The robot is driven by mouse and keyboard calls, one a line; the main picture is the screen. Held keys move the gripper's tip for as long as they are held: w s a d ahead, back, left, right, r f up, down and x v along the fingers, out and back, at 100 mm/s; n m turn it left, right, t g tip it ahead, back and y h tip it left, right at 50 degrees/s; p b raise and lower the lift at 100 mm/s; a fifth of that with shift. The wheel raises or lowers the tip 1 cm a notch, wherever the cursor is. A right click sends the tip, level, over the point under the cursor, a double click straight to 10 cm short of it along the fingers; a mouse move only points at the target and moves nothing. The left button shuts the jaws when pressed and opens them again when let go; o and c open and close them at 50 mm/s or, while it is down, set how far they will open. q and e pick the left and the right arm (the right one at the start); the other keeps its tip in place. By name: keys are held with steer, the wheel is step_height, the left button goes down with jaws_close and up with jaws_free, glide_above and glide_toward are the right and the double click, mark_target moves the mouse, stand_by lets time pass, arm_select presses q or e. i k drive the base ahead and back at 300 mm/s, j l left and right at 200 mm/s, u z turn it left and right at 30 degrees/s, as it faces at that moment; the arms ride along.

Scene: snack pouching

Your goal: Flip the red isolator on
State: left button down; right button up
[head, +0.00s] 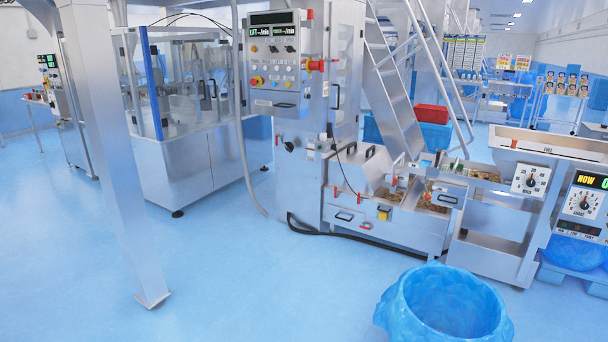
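A red rotary handle (315,65), which looks like the isolator, sits on the steel machine cabinet (345,60) just right of the grey control box. It is too small to tell whether it stands at on or off. The control box (275,98) carries a dark display at its top, rows of knobs and buttons, and a red button on yellow (256,81) at its lower left. Neither of my grippers is in view, and nothing touches the red handle.
A steel post (108,170) stands at the left front. A blue-lined bin (445,305) stands at the front right. A dark hose (370,238) runs along the machine's foot. Steep steel stairs (395,90) rise behind. The blue floor (250,280) between post and bin is clear.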

mark_target(318, 65)
steer(key=i+u, duration=0.2)
steer(key=i, duration=2.45)
steer(key=i+l+z, duration=0.2)
steer(key=i+l, duration=0.15)
steer(key=i, duration=0.15)
steer(key=i+l+z, duration=0.2)
steer(key=i, duration=0.3)
steer(key=i+l+z, duration=0.2)
steer(key=i, duration=0.3)
steer(key=i+l, duration=0.15)
steer(key=l, duration=0.15)
